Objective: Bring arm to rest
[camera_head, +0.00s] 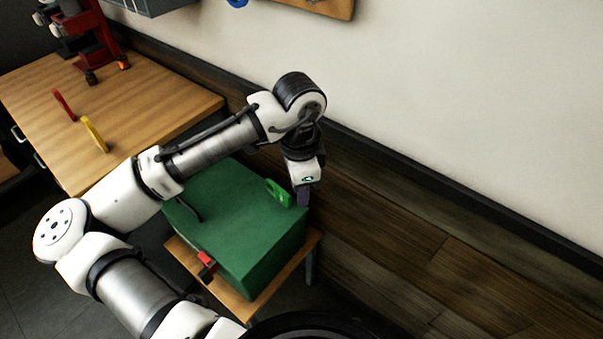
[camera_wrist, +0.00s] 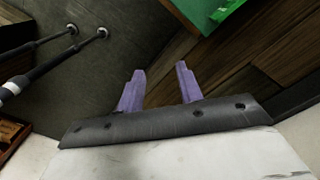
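My arm reaches out from the bottom of the head view, bends at the left and extends over a green box toward the wall. My gripper (camera_head: 303,197) hangs pointing down at the box's right back edge, close to a bright green piece on the box top. In the wrist view, the two purple fingers of my gripper (camera_wrist: 160,82) are apart, with nothing between them. Dark floor and wood panelling show beyond the fingertips.
The green box (camera_head: 265,245) sits on a small wooden table (camera_head: 232,300). The bright green piece (camera_head: 279,192) is on its top, a red latch (camera_head: 207,266) on its front. A wooden workbench (camera_head: 150,105) at left holds a red handle (camera_head: 64,104), yellow handle (camera_head: 95,134) and red machine (camera_head: 92,40).

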